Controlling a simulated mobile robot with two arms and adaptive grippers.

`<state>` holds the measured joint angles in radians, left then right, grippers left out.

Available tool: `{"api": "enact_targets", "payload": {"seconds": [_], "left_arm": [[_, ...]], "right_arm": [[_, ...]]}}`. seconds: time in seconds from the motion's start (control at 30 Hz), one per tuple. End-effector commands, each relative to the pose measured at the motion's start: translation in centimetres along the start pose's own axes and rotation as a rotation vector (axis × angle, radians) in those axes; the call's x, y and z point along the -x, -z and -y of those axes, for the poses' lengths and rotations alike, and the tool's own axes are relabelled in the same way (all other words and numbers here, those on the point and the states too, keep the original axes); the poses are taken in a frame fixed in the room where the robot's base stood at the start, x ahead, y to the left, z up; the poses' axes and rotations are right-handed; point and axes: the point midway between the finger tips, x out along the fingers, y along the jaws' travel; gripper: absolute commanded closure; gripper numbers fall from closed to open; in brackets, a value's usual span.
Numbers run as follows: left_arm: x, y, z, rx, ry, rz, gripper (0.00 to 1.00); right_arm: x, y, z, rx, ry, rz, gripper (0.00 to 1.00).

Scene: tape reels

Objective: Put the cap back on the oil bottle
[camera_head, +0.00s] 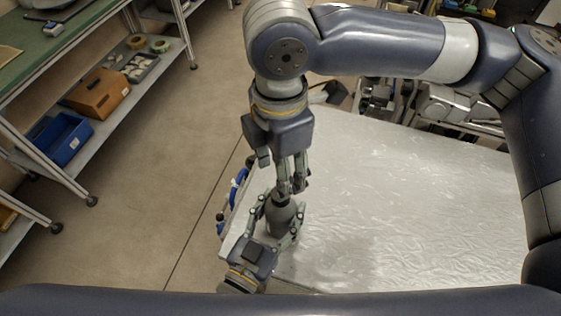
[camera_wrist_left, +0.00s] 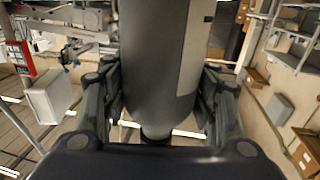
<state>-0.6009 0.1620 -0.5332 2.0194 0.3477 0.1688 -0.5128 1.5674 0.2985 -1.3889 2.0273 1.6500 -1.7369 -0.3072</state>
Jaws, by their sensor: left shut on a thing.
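The dark grey oil bottle (camera_head: 284,219) stands upright at the table's near left corner. My left gripper (camera_head: 277,219) is shut around its body from the near side. In the left wrist view the bottle (camera_wrist_left: 160,60) fills the space between the fingers (camera_wrist_left: 155,98), with a lighter grey patch on one side. My right gripper (camera_head: 291,188) comes from above, its fingers pointing down close to the bottle's narrow dark top. The fingers look near each other. Whether they hold the cap, and whether it touches the neck, I cannot tell; the cap does not show separately.
The pale, glossy table (camera_head: 410,210) is clear to the right of the bottle. A shelf rack at left holds a blue bin (camera_head: 61,138) and an orange-brown box (camera_head: 97,93). A blue object (camera_head: 238,187) shows beside the table's left edge.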

Motion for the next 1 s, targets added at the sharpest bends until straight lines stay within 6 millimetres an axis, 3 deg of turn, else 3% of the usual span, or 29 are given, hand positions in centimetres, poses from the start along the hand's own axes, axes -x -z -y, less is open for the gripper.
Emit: {"api": "enact_targets", "payload": {"seconds": [0.4,0.6,0.87,1.0], "left_arm": [[0.0,0.0,0.0,0.000,0.000,0.000,1.00],[0.0,0.0,0.0,0.000,0.000,0.000,1.00],[0.0,0.0,0.0,0.000,0.000,0.000,1.00],[0.0,0.0,0.0,0.000,0.000,0.000,1.00]], "right_arm": [[-6.1,0.0,0.1,-0.001,0.003,0.000,0.51],[-7.3,0.0,0.0,-0.001,0.000,-0.001,0.51],[-7.4,0.0,0.0,-0.001,-0.001,-0.001,0.51],[-7.4,0.0,0.0,-0.001,-0.001,-0.001,0.78]]}}
